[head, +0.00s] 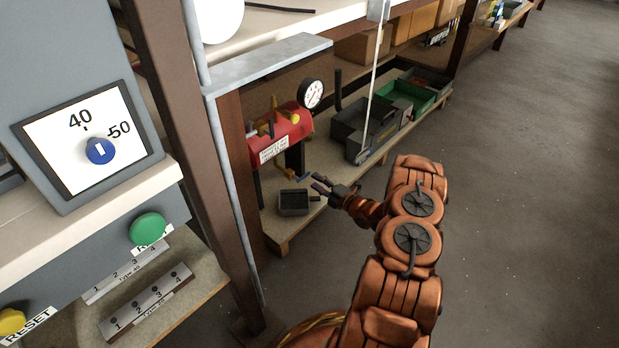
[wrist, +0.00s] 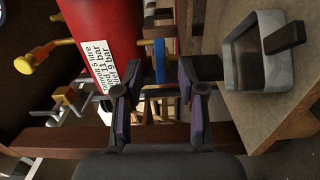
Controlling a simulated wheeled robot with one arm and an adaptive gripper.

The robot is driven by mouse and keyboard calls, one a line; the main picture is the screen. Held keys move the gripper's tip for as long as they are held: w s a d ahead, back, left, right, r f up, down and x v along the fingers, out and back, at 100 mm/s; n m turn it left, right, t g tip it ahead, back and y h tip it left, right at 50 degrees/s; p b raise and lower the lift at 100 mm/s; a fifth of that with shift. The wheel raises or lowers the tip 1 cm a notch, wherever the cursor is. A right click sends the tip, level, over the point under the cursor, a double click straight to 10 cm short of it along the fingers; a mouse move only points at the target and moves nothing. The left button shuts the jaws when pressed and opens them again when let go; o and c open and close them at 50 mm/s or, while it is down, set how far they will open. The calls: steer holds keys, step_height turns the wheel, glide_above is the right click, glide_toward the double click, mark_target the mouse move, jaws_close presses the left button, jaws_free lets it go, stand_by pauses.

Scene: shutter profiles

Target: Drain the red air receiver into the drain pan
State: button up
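The red air receiver (head: 282,134) stands on a low shelf, with a round pressure gauge (head: 312,93) and a white label; its red body also shows in the wrist view (wrist: 100,30). The small grey drain pan (head: 293,211) sits on the shelf in front of and below it. In the wrist view the pan (wrist: 231,62) is at the right, its inside looking empty. A blue valve handle (wrist: 160,62) lies beside the receiver, between my fingertips in the picture. My gripper (head: 319,185) is open beside the receiver's lower end; contact with the handle cannot be told.
A dark grey bin (head: 350,140) and a green bin (head: 428,99) stand further along the shelf. A brown post (head: 190,130) and a panel with a 40–50 dial (head: 85,140) and green button (head: 148,229) are at the left. The floor at the right is clear.

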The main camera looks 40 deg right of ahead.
steer(key=v, duration=0.6)
